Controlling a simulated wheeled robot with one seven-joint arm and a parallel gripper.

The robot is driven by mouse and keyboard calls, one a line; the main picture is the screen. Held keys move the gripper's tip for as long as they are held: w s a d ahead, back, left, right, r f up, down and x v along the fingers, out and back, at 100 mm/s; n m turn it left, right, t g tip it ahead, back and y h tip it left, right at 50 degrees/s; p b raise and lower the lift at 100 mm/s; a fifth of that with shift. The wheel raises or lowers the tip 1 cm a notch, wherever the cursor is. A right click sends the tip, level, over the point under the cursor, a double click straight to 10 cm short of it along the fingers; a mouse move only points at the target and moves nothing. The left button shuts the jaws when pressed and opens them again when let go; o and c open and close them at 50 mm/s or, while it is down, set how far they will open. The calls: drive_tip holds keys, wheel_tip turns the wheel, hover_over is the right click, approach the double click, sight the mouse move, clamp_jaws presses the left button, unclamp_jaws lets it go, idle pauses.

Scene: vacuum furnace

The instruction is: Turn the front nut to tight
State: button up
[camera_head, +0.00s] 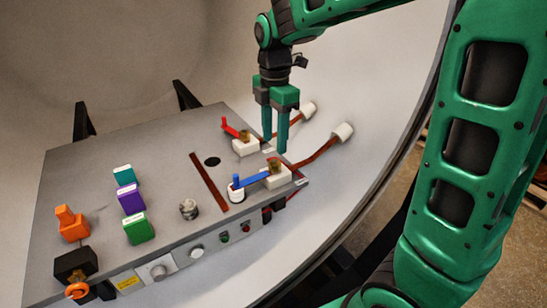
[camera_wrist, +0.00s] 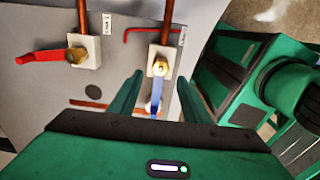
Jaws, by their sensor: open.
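The front nut (camera_head: 274,166) is a brass piece on a white block at the panel's right edge; it also shows in the wrist view (camera_wrist: 159,67). A blue lever (camera_head: 255,180) reaches from it leftward over a white round post (camera_head: 236,193). In the wrist view the blue lever (camera_wrist: 155,93) runs down from the nut, partly hidden by my gripper. My gripper (camera_head: 275,144) is open and empty, fingers pointing down, apparently above and behind the front nut. In the wrist view its fingers (camera_wrist: 159,78) appear either side of the blue lever; contact cannot be told.
A second brass nut (camera_head: 244,135) with a red lever (camera_head: 231,128) sits behind. Copper rods (camera_head: 323,149) run from both blocks to the curved wall. Green, purple and teal blocks (camera_head: 130,198) and an orange piece (camera_head: 71,223) stand at left. A copper strip (camera_head: 209,182) crosses the panel.

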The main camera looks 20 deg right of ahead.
sight(274, 161)
wheel_tip(274, 161, down, 7)
drive_tip(key=shift+r, duration=0.1)
drive_tip(key=shift+c, duration=0.4)
drive_tip(key=c, duration=1)
drive_tip(key=shift+o, duration=0.2)
drive_tip(key=shift+d, duration=0.2)
drive_tip(key=shift+a, duration=0.15)
